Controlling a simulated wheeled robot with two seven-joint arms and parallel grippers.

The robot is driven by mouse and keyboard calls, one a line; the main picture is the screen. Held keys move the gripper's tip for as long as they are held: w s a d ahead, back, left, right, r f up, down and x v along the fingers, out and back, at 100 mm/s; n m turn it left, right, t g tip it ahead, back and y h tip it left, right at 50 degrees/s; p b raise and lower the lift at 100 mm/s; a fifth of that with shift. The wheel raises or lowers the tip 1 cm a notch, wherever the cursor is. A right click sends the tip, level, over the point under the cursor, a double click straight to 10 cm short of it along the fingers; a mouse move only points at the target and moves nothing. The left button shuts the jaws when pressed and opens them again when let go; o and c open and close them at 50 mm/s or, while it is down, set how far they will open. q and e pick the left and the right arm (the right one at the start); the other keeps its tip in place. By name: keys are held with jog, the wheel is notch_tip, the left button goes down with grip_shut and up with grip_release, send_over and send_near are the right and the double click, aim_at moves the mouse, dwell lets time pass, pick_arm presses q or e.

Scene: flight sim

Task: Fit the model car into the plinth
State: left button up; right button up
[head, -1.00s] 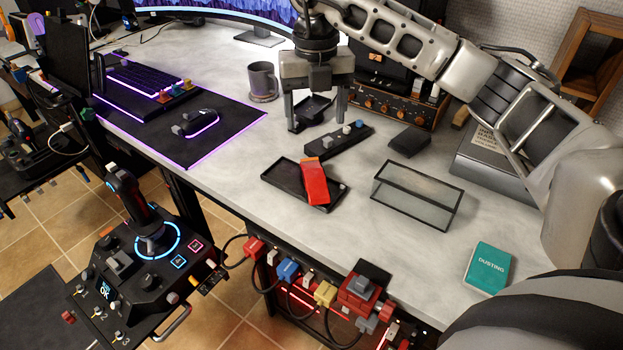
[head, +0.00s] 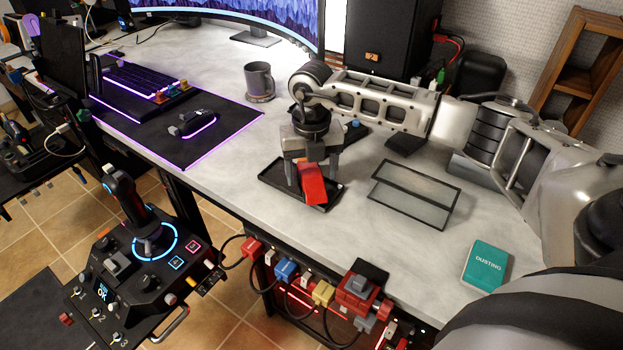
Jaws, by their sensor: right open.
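The red model car (head: 313,186) lies tilted over the shallow black tray (head: 273,180), which looks like the plinth. One end of the car is toward the tray's front right edge. My right gripper (head: 313,178) is open and points down over the tray, with its fingers on either side of the car's far part. I cannot tell whether the fingers touch the car. The gripper hides the back of the tray and part of the car. My left gripper is not in view.
A clear case (head: 412,195) with a black frame stands to the right of the tray. A teal book (head: 485,265) lies near the front edge. A grey mug (head: 259,80) and a mouse (head: 193,124) are at the left. The desk between case and book is clear.

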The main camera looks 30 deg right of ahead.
jog(key=c, duration=1.2)
jog(key=shift+c, duration=0.3)
jog(key=shift+r, duration=0.1)
